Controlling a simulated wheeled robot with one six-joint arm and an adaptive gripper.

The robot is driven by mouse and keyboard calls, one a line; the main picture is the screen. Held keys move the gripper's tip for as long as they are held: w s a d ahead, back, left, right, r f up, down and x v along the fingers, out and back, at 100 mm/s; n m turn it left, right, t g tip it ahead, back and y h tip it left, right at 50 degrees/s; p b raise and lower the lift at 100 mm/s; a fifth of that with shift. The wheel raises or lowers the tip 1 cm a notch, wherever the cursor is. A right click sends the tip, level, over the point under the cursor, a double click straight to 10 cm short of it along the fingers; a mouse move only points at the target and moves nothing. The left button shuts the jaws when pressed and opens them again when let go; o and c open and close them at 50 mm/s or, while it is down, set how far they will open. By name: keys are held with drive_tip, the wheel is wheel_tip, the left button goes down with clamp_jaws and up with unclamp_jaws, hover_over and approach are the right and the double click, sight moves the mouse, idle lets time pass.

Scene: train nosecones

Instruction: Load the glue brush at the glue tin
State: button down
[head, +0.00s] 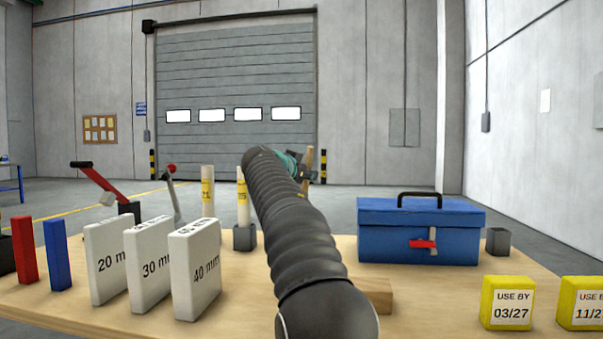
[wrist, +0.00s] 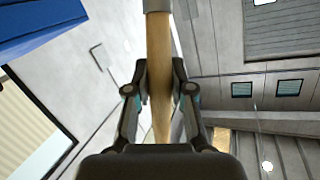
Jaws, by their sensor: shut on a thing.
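The glue brush shows in the wrist view as a pale wooden handle (wrist: 159,45) with a grey collar at the top edge; its bristles are out of frame. My gripper (wrist: 160,78) is shut on this handle, one finger on each side. In the head view, my gripper (head: 304,168) is raised above the table beyond my dark arm, and a short piece of the wooden handle (head: 309,158) stands out beside it. Two yellow containers labelled USE BY 03/27 (head: 508,303) and 11/2… (head: 583,303) stand at front right; I cannot tell whether either is the glue tin.
A blue toolbox (head: 418,232) with a red latch stands right of my arm, beside a small grey cup (head: 497,241). Bare wooden table (head: 435,300) shows at front right.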

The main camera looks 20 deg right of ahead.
sight(305, 192)
drive_tip(key=shift+w+a+f+b, duration=0.1)
drive_tip(key=shift+a+f+b, duration=0.1)
drive_tip(key=shift+f+b, duration=0.55)
drive_tip(key=shift+a+f+b, duration=0.15)
drive_tip(key=shift+f+b, duration=0.15)
drive_tip(key=shift+f, duration=0.7)
drive_tip(key=shift+w+a+f+b, duration=0.1)
drive_tip(key=shift+a+f+b, duration=0.1)
drive_tip(key=shift+f+b, duration=0.55)
drive_tip(key=shift+f+b, duration=0.85)
drive_tip(key=shift+f, duration=0.2)
idle(1.3)
wheel_tip(305, 192, up, 7)
drive_tip(key=p, duration=0.5)
drive_tip(key=shift+r, duration=0.15)
idle(0.3)
